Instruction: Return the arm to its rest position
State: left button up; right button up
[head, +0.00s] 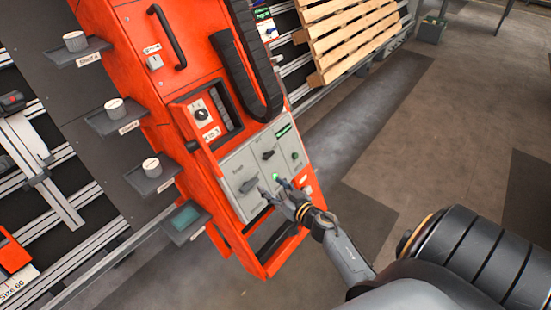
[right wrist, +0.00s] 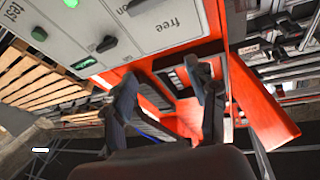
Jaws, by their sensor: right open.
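My right arm reaches in from the lower right in the head view. Its gripper (head: 271,187) is open, with its fingertips in front of the lower part of a grey control panel (head: 236,163) on an orange machine (head: 170,62). In the right wrist view the two fingers (right wrist: 165,82) stand apart with nothing between them. The grey panel (right wrist: 95,15) is above them there, with dark rotary knobs and a green button (right wrist: 39,34). Whether a fingertip touches the panel I cannot tell. My left gripper is not in view.
Small shelves with white cups, such as the top cup (head: 75,41), stick out left of the machine. Wooden pallets (head: 347,35) stand at the back. Grey floor (head: 455,110) to the right is clear.

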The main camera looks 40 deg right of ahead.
jog(key=shift+f, duration=0.1)
dwell(0.3)
jog(key=s+a+f+g, duration=0.2)
jog(key=s+f, duration=0.3)
jog(key=f, duration=0.3)
jog(key=s+a+f+g+h, duration=0.1)
jog(key=s+a+f+g, duration=0.15)
jog(key=s+f, duration=0.4)
jog(key=s+a+f+g, duration=0.2)
jog(key=s+a+f, duration=0.1)
jog(key=f, duration=0.7)
jog(key=s+a+f+n+g, duration=0.1)
jog(key=s+f, duration=0.4)
jog(key=s, duration=0.5)
jog(key=s+a+f+n+g, duration=0.1)
jog(key=s+a+f+g, duration=0.3)
jog(key=s, duration=0.6)
jog(key=s+a+f+n+g+y, duration=0.1)
jog(key=s+a+f+g, duration=0.2)
jog(key=s, duration=0.7)
notch_tip(320, 180, down, 3)
jog(key=shift+s+a+r+g, duration=0.15)
jog(key=shift+s+g, duration=0.05)
jog(key=shift+g, duration=0.15)
